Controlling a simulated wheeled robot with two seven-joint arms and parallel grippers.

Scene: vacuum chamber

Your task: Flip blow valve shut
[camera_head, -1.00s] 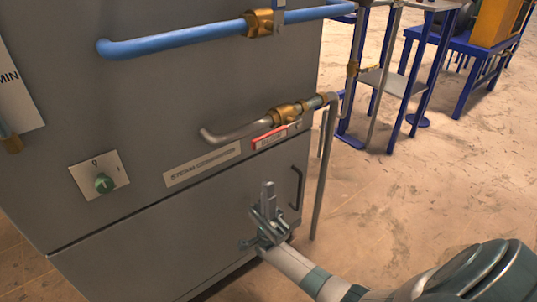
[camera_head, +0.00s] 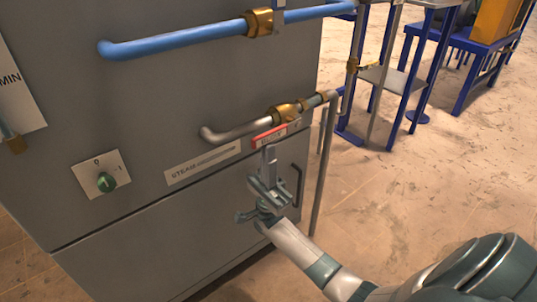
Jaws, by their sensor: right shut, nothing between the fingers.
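A brass valve (camera_head: 285,110) sits on the grey pipe (camera_head: 235,131) across the front of the grey cabinet. Its red handle (camera_head: 268,137) lies along the pipe, just below it, with small lettering that I cannot read. My right gripper (camera_head: 269,158) is shut and empty, pointing upward in front of the cabinet. In the picture its tip is just below the red handle; I cannot tell whether they touch. My left gripper is not in view.
A blue pipe (camera_head: 185,38) with another brass valve (camera_head: 260,22) runs above. A green knob (camera_head: 107,181) is at the left. A black door handle (camera_head: 297,185) is beside my right gripper. A vertical grey pipe (camera_head: 322,170) stands at the cabinet's right edge, with open floor beyond.

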